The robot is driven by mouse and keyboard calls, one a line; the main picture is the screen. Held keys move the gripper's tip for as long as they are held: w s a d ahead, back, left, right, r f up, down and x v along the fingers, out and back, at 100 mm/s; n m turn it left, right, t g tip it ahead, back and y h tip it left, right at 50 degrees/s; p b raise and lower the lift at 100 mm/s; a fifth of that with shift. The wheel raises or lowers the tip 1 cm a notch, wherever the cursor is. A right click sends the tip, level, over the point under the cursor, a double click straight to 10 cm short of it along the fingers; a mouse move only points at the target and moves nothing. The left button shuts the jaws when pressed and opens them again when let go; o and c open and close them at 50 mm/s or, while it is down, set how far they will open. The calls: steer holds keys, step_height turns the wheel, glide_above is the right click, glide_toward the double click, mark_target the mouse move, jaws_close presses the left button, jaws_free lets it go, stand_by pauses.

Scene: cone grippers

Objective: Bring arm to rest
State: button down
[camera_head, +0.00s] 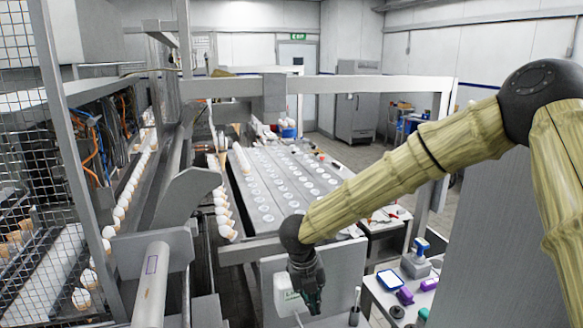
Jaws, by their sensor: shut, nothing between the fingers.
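My gripper (314,299) hangs from the end of my arm at the lower middle of the head view, fingers pointing down. It is shut and holds nothing. My arm (410,165), in a yellowish sleeve with black joints, reaches in from the right and slopes down to the left.
A conveyor table (262,190) with rows of round holes lies behind my arm. Several cones (222,212) line its left side. A small side table (385,302) at lower right bears a blue-topped dispenser (420,245) and purple items (405,295). A mesh guard (25,100) stands left.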

steer(key=s+d+f+n+t+h, duration=0.1)
steer(key=s+d+f+n, duration=0.3)
steer(key=f+n, duration=0.3)
steer(key=s+d+f+n+t, duration=0.1)
steer(key=s+d+f+n, duration=0.35)
steer(key=f, duration=0.45)
steer(key=s+d+f+n+t+h, duration=0.1)
steer(key=s+d+f+n, duration=0.25)
steer(key=f+n, duration=0.35)
steer(key=s+d+f+n+g+y, duration=0.1)
steer(key=s+d+f+n, duration=0.15)
steer(key=s+n, duration=0.45)
steer(key=s+d+f+n+g+y, duration=0.1)
steer(key=s+f+n+y, duration=0.2)
steer(key=s, duration=0.7)
steer(key=s+d+f+n+g, duration=0.2)
steer(key=s+f+n, duration=0.25)
steer(key=s, duration=0.45)
step_height(320, 180, down, 12)
steer(key=n+b, duration=0.1)
steer(key=b, duration=1.2)
steer(key=shift+s+a+f, duration=0.15)
steer(key=shift+s+f, duration=0.05)
steer(key=shift+s, duration=0.2)
